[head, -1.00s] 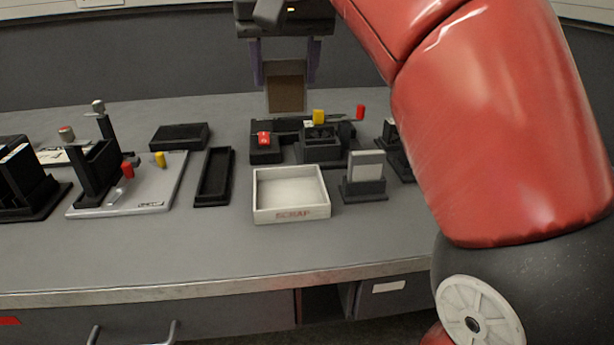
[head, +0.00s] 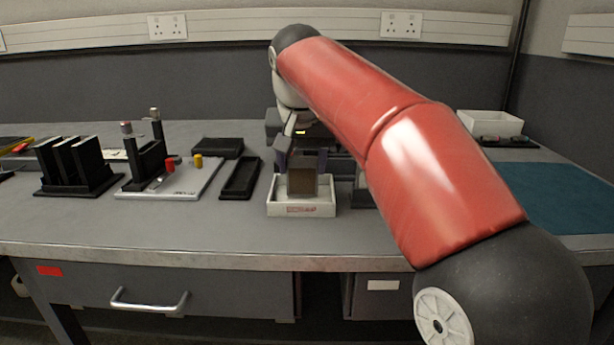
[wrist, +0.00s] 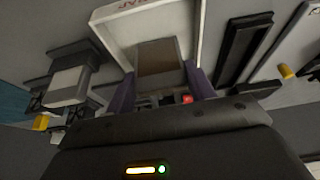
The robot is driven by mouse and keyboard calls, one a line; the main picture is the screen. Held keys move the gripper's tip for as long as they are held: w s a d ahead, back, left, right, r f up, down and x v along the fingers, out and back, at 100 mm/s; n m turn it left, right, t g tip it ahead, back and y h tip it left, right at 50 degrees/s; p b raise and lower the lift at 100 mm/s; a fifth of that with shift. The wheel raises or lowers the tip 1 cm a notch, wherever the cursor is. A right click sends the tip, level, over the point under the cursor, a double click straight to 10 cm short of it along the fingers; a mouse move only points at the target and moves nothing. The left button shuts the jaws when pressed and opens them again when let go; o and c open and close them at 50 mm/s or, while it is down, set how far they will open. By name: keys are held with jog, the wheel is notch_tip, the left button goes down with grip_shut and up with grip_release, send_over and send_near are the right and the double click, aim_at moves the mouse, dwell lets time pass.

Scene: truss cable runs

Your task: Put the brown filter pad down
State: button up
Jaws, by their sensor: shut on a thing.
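My gripper (head: 303,165) is shut on the brown filter pad (head: 302,183), which hangs upright below the fingers. The pad is over the white tray marked SCRAP (head: 310,210) and hides part of its inside. In the wrist view the brown pad (wrist: 159,58) sits between the purple fingers (wrist: 160,90), with the white tray (wrist: 200,30) around it in the picture. I cannot tell whether the pad touches the tray floor.
A long black tray (head: 240,178) lies left of the scrap tray. A grey board with a black fixture (head: 150,160) and a black rack (head: 75,165) stand further left. A teal mat (head: 560,198) lies at the right. The front of the table is clear.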

jog(key=shift+f, duration=0.1)
jog(key=shift+f, duration=0.3)
jog(key=o, duration=1)
jog(key=shift+r, duration=0.1)
jog(key=shift+r, duration=0.35)
jog(key=p+v, duration=0.4)
jog(key=v, duration=0.8)
